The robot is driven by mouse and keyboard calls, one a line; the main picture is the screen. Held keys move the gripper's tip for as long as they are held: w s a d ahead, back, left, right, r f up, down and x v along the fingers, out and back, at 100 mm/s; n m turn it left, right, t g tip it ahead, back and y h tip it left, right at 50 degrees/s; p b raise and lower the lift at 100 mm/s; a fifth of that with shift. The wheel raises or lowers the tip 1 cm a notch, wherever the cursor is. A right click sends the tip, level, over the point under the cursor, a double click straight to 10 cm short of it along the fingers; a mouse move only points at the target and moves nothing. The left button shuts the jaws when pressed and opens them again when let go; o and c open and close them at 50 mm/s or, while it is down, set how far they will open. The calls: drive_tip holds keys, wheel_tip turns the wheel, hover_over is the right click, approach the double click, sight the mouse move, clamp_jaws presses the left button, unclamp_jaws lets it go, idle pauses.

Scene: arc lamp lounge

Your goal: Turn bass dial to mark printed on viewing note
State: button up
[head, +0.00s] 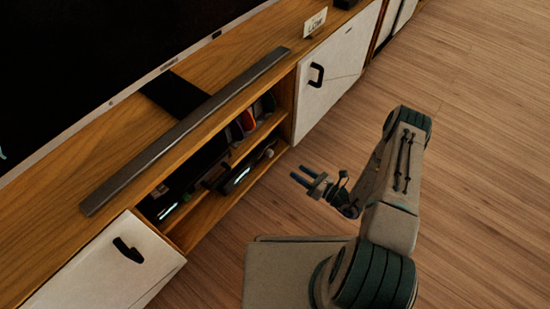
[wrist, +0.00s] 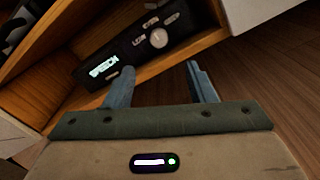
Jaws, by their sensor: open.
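In the wrist view a black audio unit (wrist: 120,60) sits on a wooden shelf, with a lit display (wrist: 103,67) that seems to read "SPEECH". A round pale dial (wrist: 159,38) is on its front, with small light labels or controls around it; I cannot read its setting or tell if it is the bass dial. My gripper (wrist: 160,68) is open and empty, its fingers apart and short of the dial. In the head view my gripper (head: 300,175) is in front of the open shelves. A small white card (head: 315,23), likely the viewing note, stands on the cabinet top; its print is unreadable.
The wooden cabinet (head: 120,150) has open shelves between white doors (head: 335,75) with black handles. A long grey soundbar (head: 190,130) lies on top, before a dark television screen (head: 90,60). Several items fill the shelves. The wooden floor (head: 480,130) at right is clear.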

sight(272, 155)
drive_tip(key=b+x, duration=0.4)
drive_tip(key=x, duration=0.8)
drive_tip(key=c, duration=1)
drive_tip(key=shift+o, duration=0.2)
drive_tip(key=shift+n, duration=0.3)
drive_tip(key=n+p, duration=0.3)
drive_tip(key=n, duration=0.2)
drive_tip(key=shift+r, duration=0.15)
drive_tip(key=n+p, duration=0.3)
drive_tip(key=n, duration=0.3)
drive_tip(key=shift+n, duration=0.3)
